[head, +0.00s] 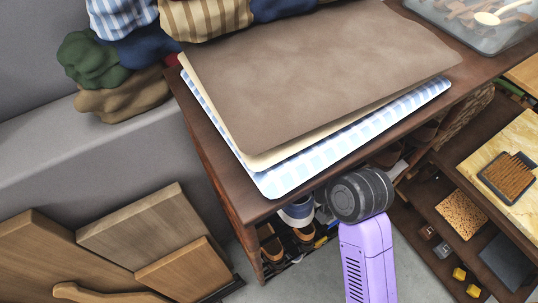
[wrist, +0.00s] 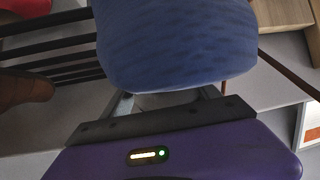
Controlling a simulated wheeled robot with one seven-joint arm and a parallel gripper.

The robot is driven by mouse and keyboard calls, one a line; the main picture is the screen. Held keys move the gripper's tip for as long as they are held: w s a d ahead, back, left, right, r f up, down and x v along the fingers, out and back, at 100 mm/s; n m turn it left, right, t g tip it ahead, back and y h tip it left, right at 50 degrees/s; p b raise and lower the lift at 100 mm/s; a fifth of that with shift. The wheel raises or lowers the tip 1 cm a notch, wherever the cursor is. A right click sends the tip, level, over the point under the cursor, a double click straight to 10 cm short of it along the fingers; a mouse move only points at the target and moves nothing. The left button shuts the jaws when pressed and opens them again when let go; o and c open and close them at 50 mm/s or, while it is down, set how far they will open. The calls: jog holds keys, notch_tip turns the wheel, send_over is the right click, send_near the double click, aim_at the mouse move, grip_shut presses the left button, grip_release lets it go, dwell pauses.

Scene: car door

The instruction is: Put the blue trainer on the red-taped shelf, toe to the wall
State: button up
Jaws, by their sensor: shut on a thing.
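The blue trainer (wrist: 180,45) fills the top middle of the wrist view as a rounded, textured blue shape. My gripper (wrist: 168,100) is shut on its near end; the pale fingers are mostly hidden beneath it. Which end is the toe cannot be told. In the head view a blue and white shoe (head: 297,211) shows under the table edge; I cannot tell whether it is the held one. My gripper is hidden there, beyond my purple arm. A red patch (wrist: 25,7) is at the wrist view's top left; whether it is the shelf's tape is unclear.
Dark rack bars (wrist: 60,45) and a brown shoe (wrist: 24,88) lie left of the trainer. The wooden table (head: 215,150) bearing mats (head: 320,75) overhangs the shoes. Wooden boards (head: 150,225) lean at left; a low shelf unit (head: 440,215) stands at right.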

jog(key=o, duration=1.9)
jog(key=shift+r, duration=0.1)
jog(key=b+v, duration=0.1)
jog(key=v, duration=1)
jog(key=shift+s+d+r, duration=0.2)
jog(key=shift+d+r, duration=0.05)
